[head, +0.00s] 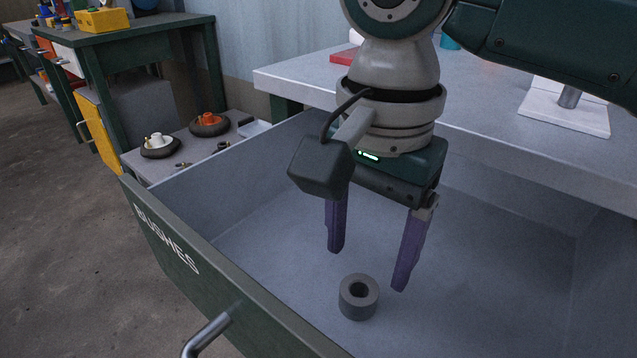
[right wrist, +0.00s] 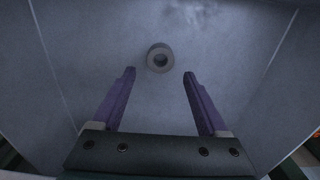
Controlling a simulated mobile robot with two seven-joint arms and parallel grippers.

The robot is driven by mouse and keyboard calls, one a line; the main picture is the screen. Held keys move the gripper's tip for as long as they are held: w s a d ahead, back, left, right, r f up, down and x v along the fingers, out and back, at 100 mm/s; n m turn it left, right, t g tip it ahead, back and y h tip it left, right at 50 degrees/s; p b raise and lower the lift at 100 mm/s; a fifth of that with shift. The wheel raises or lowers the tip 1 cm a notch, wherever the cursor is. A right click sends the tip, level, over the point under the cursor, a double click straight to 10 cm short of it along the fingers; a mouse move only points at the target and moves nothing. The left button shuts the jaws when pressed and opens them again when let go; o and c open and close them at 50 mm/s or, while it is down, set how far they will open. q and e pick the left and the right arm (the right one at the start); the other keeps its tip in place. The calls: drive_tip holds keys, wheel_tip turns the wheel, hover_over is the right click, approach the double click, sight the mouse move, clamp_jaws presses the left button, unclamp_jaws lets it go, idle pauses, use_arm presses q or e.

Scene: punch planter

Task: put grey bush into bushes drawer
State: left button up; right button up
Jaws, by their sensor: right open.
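The grey bush (head: 358,306), a short thick ring with a central hole, lies in the open bushes drawer, its hole facing up. The drawer's green front (head: 165,243) is marked BUSHES. My right gripper (head: 369,270) is inside the drawer's opening, pointing down with its purple fingers apart and nothing between them. In the right wrist view the bush (right wrist: 160,58) sits just beyond the open fingertips (right wrist: 159,72), apart from them. My left gripper is in neither view.
The drawer hangs below a grey worktop (head: 460,115) with a white base and post (head: 566,105) on it. A metal handle (head: 207,335) sticks out from the drawer front. To the left, a low shelf (head: 150,170) holds wheel-like parts. The rest of the drawer floor is clear.

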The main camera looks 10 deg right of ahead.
use_arm(q)
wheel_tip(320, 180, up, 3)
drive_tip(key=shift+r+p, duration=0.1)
drive_tip(key=shift+p, duration=1.05)
use_arm(e)
wheel_tip(320, 180, up, 8)
drive_tip(key=shift+f, duration=0.15)
